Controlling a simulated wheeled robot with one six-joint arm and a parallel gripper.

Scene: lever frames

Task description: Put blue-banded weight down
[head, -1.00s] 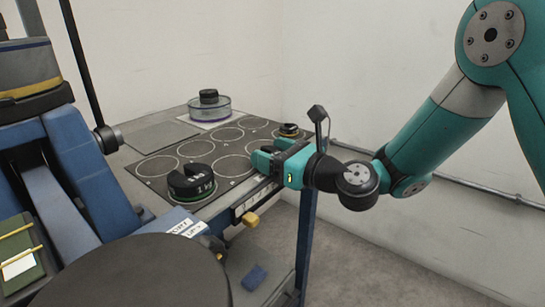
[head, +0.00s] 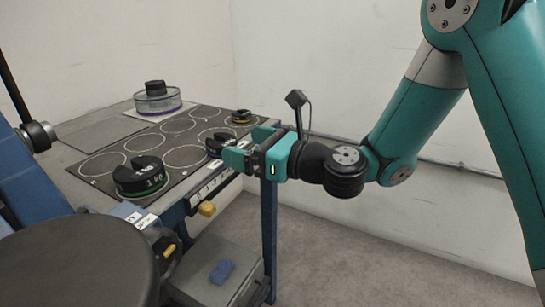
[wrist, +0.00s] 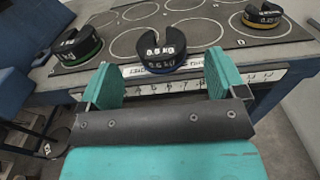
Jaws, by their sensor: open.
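The blue-banded weight (wrist: 162,48), a dark slotted disc marked 0.5 KG, stands upright on the dark ringed mat (wrist: 115,48), over a front-row ring near the mat's front edge. In the head view this weight (head: 215,143) is partly hidden behind my gripper (head: 240,148). In the wrist view my gripper (wrist: 163,70) is open and empty, its two teal fingers spread wide. The weight lies just beyond the fingertips, between their lines, and looks clear of both fingers.
A green-banded weight (head: 141,178) stands on the mat at left, a yellow-banded one (head: 241,117) at the far right. A clear purple-edged dish (head: 157,103) with a dark weight (head: 155,87) on top stands behind. A yellow knob (head: 207,209) juts from the bench front.

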